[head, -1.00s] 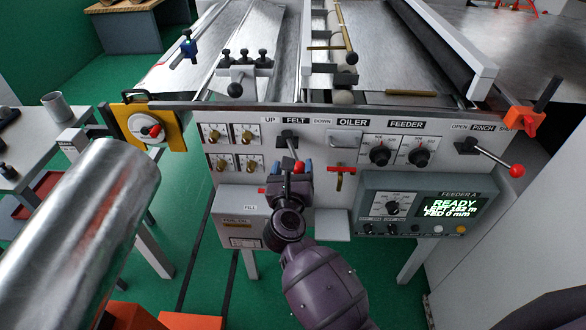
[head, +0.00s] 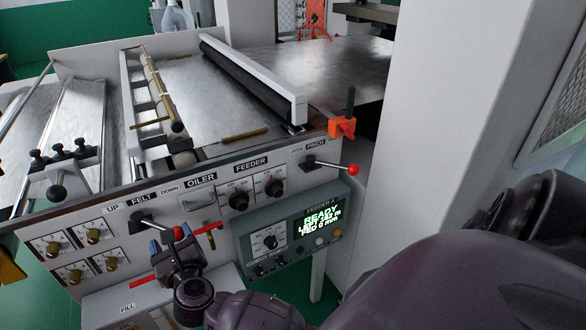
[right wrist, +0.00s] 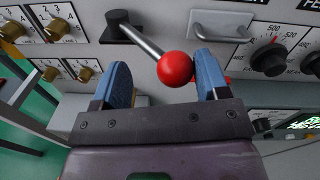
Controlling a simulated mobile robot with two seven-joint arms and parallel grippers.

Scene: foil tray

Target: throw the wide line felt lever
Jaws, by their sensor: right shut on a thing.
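The felt lever (head: 158,225) is on the machine's front panel, between the UP and DOWN labels. Its black pivot is at left, and its rod leans right and down, to the DOWN side. It ends in a red ball (right wrist: 175,68). My right gripper (head: 177,246) is at this end, with its blue fingers (right wrist: 163,82) on either side of the ball. The ball is close against the right-hand finger, with a wide gap to the left one. The gripper is shut on the lever. My left gripper is outside these views.
The red-ended pinch lever (head: 330,165) sticks out at the panel's upper right. The feeder box (head: 290,232) with its lit screen is right of my gripper. Gold knobs (head: 93,236) are at left, and the oiler handle (head: 197,202) is close by. A white column (head: 440,110) stands at right.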

